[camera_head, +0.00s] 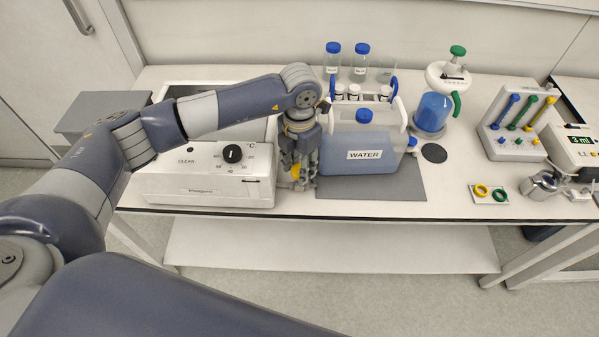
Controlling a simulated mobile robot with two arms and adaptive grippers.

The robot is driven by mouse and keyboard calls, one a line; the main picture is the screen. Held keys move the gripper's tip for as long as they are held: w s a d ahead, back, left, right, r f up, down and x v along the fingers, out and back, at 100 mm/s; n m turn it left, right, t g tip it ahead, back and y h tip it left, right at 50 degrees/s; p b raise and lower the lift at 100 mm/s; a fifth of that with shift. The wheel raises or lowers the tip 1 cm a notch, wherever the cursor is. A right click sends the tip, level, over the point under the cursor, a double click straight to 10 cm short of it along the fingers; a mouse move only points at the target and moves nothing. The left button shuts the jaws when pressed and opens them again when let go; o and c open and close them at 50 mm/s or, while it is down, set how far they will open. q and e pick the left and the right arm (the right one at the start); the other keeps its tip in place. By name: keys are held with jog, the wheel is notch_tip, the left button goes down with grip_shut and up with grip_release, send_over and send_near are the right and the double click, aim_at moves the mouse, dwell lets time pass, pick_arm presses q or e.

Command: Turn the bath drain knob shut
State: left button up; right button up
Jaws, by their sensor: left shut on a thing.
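The white bath (205,191) stands at the left of the bench. I cannot tell how far the knob is turned. My right gripper is not in view.
A water container (364,162) with a blue cap stands close right of my left gripper on a grey mat (405,187). Capped bottles (333,62) stand behind. A blue vessel (432,112), a valve rack (514,125) and coloured rings (490,193) are further right.

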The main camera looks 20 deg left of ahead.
pick_arm(q)
jog(key=shift+f+m+b, duration=0.15)
jog(key=shift+m+b, duration=0.9)
jog(key=shift+m, duration=0.05)
jog(key=shift+m+b, duration=0.7)
jog(key=shift+m, duration=0.1)
jog(key=shift+r, duration=0.2)
jog(key=o, duration=1.1)
jog(key=shift+c, duration=0.2)
notch_tip(320, 180, up, 12)
